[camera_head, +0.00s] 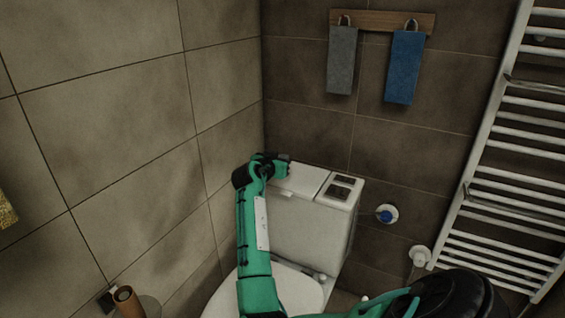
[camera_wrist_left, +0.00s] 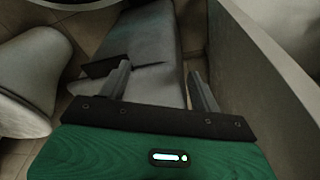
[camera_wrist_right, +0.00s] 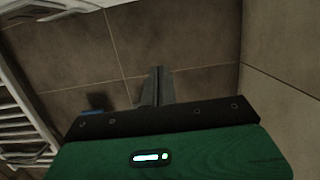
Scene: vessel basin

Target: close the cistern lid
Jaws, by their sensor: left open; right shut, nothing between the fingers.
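The white cistern (camera_head: 307,233) stands against the back wall behind the toilet. Its pale lid (camera_head: 303,180) lies about level over the left part of the top; I cannot tell whether it is fully down. My right gripper (camera_head: 287,158) is at the lid's back left corner, its fingers shut and empty; contact with the lid is unclear. In the right wrist view the shut fingers (camera_wrist_right: 157,84) point at the tiled wall. My left gripper (camera_wrist_left: 160,72) is open and empty, low beside the toilet; it does not clearly show in the head view.
A button panel (camera_head: 341,188) takes up the cistern top's right part. The toilet seat (camera_head: 295,290) is below in front. A white towel rail (camera_head: 490,170) stands at right. A grey towel (camera_head: 341,60) and a blue towel (camera_head: 404,67) hang above.

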